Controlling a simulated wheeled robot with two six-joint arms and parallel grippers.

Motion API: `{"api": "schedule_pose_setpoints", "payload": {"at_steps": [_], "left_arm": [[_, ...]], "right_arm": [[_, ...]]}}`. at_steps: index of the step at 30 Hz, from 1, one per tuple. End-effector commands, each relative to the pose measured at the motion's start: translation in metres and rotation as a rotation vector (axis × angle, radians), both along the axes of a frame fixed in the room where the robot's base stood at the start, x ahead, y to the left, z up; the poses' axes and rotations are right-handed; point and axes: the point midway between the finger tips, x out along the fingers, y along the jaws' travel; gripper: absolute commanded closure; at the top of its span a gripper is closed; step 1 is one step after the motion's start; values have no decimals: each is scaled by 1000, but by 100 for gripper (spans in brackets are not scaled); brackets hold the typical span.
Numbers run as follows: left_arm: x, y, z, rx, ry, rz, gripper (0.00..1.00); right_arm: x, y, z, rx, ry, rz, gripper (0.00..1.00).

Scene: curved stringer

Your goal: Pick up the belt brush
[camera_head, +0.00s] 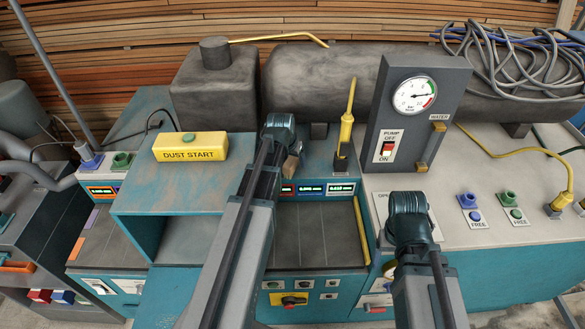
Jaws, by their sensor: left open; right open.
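A small brown wooden piece (291,166), possibly the belt brush, shows beside my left arm above the row of small displays. My arm hides part of it, so I cannot tell its full shape. My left gripper (279,128) is at the far end of the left arm, just up and left of this piece. I cannot tell whether they touch. My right gripper (408,204) is lower right, in front of the pump panel. Both grippers are open, though their fingertips are not clearly visible. I see nothing held in either.
A yellow-handled tool (346,127) stands upright right of the brown piece. A yellow DUST START box (190,147) sits on the teal housing (158,191) at left. The grey pump panel (424,108) with its gauge rises at right. Dark tanks (330,75) stand behind.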

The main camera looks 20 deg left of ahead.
Motion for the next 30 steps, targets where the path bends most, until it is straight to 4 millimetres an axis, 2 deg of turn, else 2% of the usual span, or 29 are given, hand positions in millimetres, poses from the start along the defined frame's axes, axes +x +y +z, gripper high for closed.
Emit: {"api": "schedule_pose_setpoints", "payload": {"at_steps": [30], "left_arm": [[0,0,-5,0,0,0,25]], "right_arm": [[0,0,-5,0,0,0,24]]}}
